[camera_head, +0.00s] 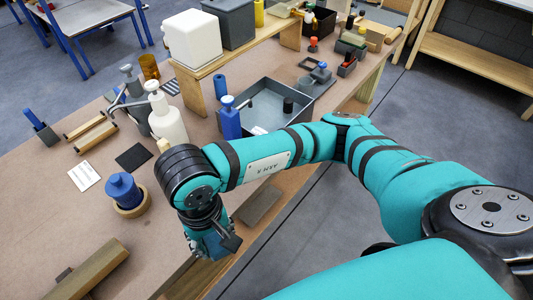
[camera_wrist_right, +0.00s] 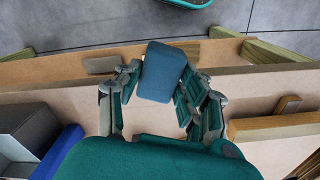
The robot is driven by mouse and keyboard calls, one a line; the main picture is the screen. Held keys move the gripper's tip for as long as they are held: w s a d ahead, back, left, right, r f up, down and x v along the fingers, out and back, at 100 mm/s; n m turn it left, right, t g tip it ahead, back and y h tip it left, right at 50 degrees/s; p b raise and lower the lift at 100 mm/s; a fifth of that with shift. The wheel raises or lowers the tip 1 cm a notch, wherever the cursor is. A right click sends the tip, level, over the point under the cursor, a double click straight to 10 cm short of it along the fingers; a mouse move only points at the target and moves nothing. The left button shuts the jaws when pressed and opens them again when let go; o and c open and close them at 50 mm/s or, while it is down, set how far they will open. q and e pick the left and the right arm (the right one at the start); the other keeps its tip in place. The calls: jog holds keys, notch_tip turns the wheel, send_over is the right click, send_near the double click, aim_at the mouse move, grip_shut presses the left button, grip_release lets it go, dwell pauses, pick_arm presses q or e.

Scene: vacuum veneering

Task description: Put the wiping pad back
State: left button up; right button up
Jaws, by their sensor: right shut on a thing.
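The wiping pad (camera_wrist_right: 163,72) is a blue rounded block between the fingers of my right gripper (camera_wrist_right: 160,88) in the right wrist view. The gripper is shut on it. In the head view my right gripper (camera_head: 211,238) points down near the front edge of the workbench (camera_head: 155,235), and only a bluish part of the pad (camera_head: 214,246) shows beside the fingers. The pad appears held above the bench edge; the exact height cannot be told. My left gripper is not in view.
A blue knob on a tan ring (camera_head: 129,208), a black square (camera_head: 133,157) and a white card (camera_head: 84,176) lie on the bench. A wooden bar (camera_head: 90,272) is at front left. A white pump bottle (camera_head: 168,122), blue bottle (camera_head: 231,120) and grey tub (camera_head: 270,92) stand behind the arm.

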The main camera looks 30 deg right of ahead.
jog(key=shift+w+d+r, duration=0.1)
jog(key=shift+w+d, duration=0.05)
jog(key=shift+d, duration=0.1)
jog(key=w+d+p, duration=0.1)
jog(key=w+d, duration=0.1)
jog(key=w, duration=0.2)
jog(key=w+d+p, duration=0.2)
jog(key=w+d, duration=0.1)
jog(key=w+d+f+p, duration=0.1)
jog(key=w+d+p, duration=0.1)
jog(key=w, duration=0.2)
jog(key=shift+w+d+f, duration=0.1)
jog(key=shift+w+d, duration=0.15)
jog(key=shift+w, duration=0.1)
jog(key=shift+w+d, duration=0.1)
jog(key=shift+w, duration=0.15)
jog(key=f+p, duration=0.1)
jog(key=f, duration=0.1)
jog(key=f+p, duration=0.1)
jog(key=shift+w+d+f+p, duration=0.25)
jog(key=shift+w+p, duration=0.05)
jog(key=shift+f, duration=0.15)
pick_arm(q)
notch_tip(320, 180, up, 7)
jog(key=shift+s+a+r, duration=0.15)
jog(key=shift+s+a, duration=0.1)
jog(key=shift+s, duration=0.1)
